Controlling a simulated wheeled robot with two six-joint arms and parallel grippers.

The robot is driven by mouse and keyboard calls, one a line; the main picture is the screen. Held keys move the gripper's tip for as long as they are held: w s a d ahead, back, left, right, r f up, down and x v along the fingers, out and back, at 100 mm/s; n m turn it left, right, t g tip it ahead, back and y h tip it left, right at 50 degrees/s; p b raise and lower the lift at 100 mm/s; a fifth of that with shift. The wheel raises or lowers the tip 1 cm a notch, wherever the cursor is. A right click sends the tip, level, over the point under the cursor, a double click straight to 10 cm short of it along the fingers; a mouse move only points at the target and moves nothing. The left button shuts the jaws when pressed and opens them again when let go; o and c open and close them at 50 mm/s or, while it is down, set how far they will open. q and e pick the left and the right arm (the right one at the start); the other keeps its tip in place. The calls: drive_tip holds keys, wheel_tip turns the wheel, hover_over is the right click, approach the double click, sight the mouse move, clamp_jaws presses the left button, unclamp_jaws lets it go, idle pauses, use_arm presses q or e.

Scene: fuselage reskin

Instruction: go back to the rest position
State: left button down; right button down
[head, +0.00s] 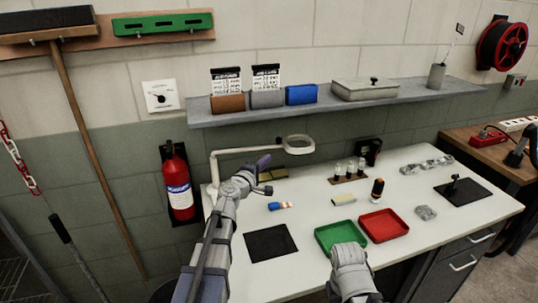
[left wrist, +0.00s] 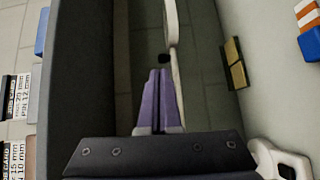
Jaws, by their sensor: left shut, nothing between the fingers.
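My left gripper (head: 263,162) has purple fingers and is raised over the back left of the workbench (head: 310,270), in front of the magnifier lamp's arm. In the left wrist view its purple fingers (left wrist: 158,100) are shut together with nothing between them. The white magnifier lamp (head: 299,145) stands behind and beside it. Part of the lamp's pale arm and ring also shows past the fingers in the left wrist view (left wrist: 172,25). Of my right arm only grey links show at the bottom of the head view; its gripper is not seen.
A wall shelf (head: 400,98) with bins and a grey box runs above the bench. On the bench are a black mat (head: 271,244), a green tray (head: 341,234), a red tray (head: 384,225) and small parts. A fire extinguisher (head: 178,185) hangs left of the bench.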

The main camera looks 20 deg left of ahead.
use_arm(q)
drive_tip(key=s+d+f+m+g+h+p, duration=0.1)
drive_tip(key=s+d+f+m+g, duration=0.3)
drive_tip(key=d, duration=0.4)
drive_tip(key=s+d+f+m+g+h+p, duration=0.1)
drive_tip(key=s+d+f+m+g+h, duration=0.15)
drive_tip(key=s+d+m, duration=0.35)
drive_tip(key=s+d+f+m+g+h+p, duration=0.1)
drive_tip(key=s+d+f+m+g, duration=0.3)
drive_tip(key=d, duration=0.5)
drive_tip(key=s+f+m+g+y, duration=0.1)
drive_tip(key=s, duration=0.2)
drive_tip(key=s+f+m+g+y+p, duration=0.1)
drive_tip(key=s+g, duration=0.1)
drive_tip(key=s, duration=0.2)
drive_tip(key=s+d+f+m+g+y, duration=0.1)
drive_tip(key=s+f, duration=0.1)
drive_tip(key=s, duration=0.1)
drive_tip(key=shift+s, duration=0.2)
drive_tip(key=s+a+m+g+y+p, duration=0.1)
drive_tip(key=s+a+m+g+y, duration=0.1)
drive_tip(key=s+a+y, duration=0.3)
drive_tip(key=s+g+y, duration=0.1)
drive_tip(key=s, duration=0.3)
drive_tip(key=shift+f+m, duration=0.4)
drive_tip(key=shift+w, duration=0.1)
